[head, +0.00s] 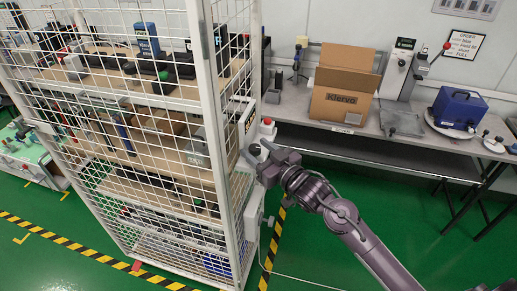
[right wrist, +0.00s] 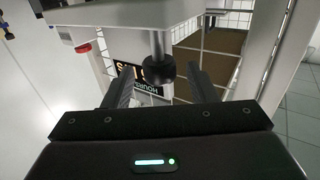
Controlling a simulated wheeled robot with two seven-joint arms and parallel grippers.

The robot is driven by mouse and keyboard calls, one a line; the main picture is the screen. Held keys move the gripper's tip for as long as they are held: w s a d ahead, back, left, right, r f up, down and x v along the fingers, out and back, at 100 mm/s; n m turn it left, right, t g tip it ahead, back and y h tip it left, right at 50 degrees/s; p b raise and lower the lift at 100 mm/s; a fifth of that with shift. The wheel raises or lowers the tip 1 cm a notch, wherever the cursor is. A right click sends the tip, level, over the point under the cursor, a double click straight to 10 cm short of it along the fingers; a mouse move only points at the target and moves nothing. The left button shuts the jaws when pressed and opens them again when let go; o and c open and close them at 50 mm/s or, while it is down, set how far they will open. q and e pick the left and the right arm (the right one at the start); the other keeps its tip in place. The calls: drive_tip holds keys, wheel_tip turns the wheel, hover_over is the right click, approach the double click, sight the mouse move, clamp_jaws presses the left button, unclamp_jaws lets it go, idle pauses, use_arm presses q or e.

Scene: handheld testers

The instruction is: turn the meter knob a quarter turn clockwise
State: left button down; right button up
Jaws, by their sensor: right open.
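In the right wrist view, a round black knob (right wrist: 160,69) sits on the end of a grey metal shaft that comes out of a white housing (right wrist: 115,28). My right gripper (right wrist: 160,84) is open, with one dark finger on each side of the knob. The knob appears in line with the gap, near the fingertips; I cannot tell whether either finger touches it. In the head view, my right gripper (head: 256,153) is at the right edge of the white wire cage, and its fingers largely hide the knob. My left gripper is not in view.
The white cage (head: 207,85) with loaded shelves stands just left of my right gripper. A bench (head: 340,128) behind holds a cardboard box (head: 343,100), a blue case (head: 459,108) and several devices. A red button (head: 267,121) is close above the gripper.

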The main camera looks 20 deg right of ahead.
drive_tip(key=c, duration=1)
drive_tip(key=shift+a+m+h, duration=0.1)
drive_tip(key=shift+m+h, duration=0.2)
drive_tip(key=shift+h, duration=0.2)
drive_tip(key=shift+o, duration=0.2)
drive_tip(key=m+h, duration=0.1)
drive_tip(key=m+t+h, duration=0.1)
drive_tip(key=h, duration=0.1)
drive_tip(key=m+h, duration=0.1)
drive_tip(key=shift+s+a+h, duration=0.1)
drive_tip(key=shift+a+h, duration=0.2)
drive_tip(key=shift+h, duration=0.1)
drive_tip(key=shift+a+m+h, duration=0.15)
drive_tip(key=shift+m+h, duration=1.65)
drive_tip(key=shift+h, duration=1.2)
